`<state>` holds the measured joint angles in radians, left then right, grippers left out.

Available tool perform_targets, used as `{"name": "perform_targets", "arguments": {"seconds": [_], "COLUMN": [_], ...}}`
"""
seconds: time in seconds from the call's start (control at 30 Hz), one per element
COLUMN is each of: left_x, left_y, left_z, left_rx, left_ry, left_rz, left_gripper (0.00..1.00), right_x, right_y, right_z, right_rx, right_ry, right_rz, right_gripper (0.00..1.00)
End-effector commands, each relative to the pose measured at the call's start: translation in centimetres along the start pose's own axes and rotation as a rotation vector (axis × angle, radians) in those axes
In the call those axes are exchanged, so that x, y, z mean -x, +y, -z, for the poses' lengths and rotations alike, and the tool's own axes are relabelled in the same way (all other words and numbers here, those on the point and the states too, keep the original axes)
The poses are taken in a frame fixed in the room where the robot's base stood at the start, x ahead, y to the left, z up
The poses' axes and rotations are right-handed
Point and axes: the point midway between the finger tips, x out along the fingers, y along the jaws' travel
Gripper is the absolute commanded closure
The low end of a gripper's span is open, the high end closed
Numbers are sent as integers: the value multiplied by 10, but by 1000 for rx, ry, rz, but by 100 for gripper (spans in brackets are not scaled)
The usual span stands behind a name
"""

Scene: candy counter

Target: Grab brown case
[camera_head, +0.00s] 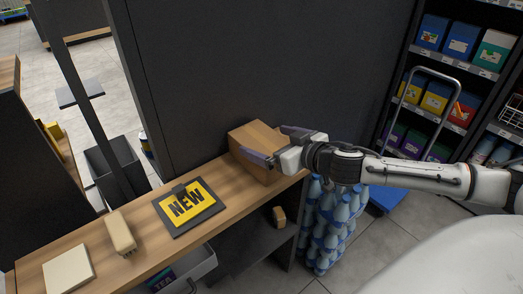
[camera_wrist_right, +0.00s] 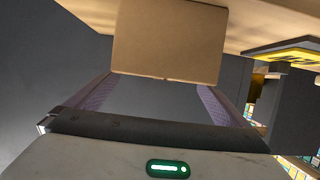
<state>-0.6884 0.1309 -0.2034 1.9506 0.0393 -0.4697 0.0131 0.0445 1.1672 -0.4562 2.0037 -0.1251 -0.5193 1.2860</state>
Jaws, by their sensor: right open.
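The brown case (camera_head: 256,139) is a plain box on the right end of the wooden counter, against the dark panel. My right gripper (camera_head: 274,146) reaches it from the right in the head view, one finger at its far top side and one across its near side. In the right wrist view the case (camera_wrist_right: 168,40) fills the top middle, and the open fingers (camera_wrist_right: 150,92) point toward it from either side. The case still rests on the counter. I cannot tell whether the fingers touch it. My left gripper is not in view.
A black and yellow NEW sign (camera_head: 188,206) lies on the counter left of the case. Blue-capped bottles (camera_head: 330,225) stand below the counter's right end. Stocked shelves (camera_head: 450,75) stand at right.

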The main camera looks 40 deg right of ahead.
Motion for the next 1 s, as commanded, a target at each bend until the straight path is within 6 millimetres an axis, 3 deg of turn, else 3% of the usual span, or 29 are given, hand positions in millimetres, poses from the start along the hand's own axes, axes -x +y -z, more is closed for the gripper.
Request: {"name": "perform_targets", "arguments": {"seconds": [0.27,0.6,1.0], "left_x": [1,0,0], "left_y": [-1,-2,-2], "left_z": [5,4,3], "left_rx": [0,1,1], "left_ry": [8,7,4], "left_rz": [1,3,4], "left_gripper": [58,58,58], "right_x": [-31,-35,-35], "right_y": [0,-1,-1], "right_z": [-3,-4,-4], "right_rx": [-1,0,0], "right_ry": [2,0,0], "right_rz": [-1,-1,-1], "right_gripper": [0,2,69]}}
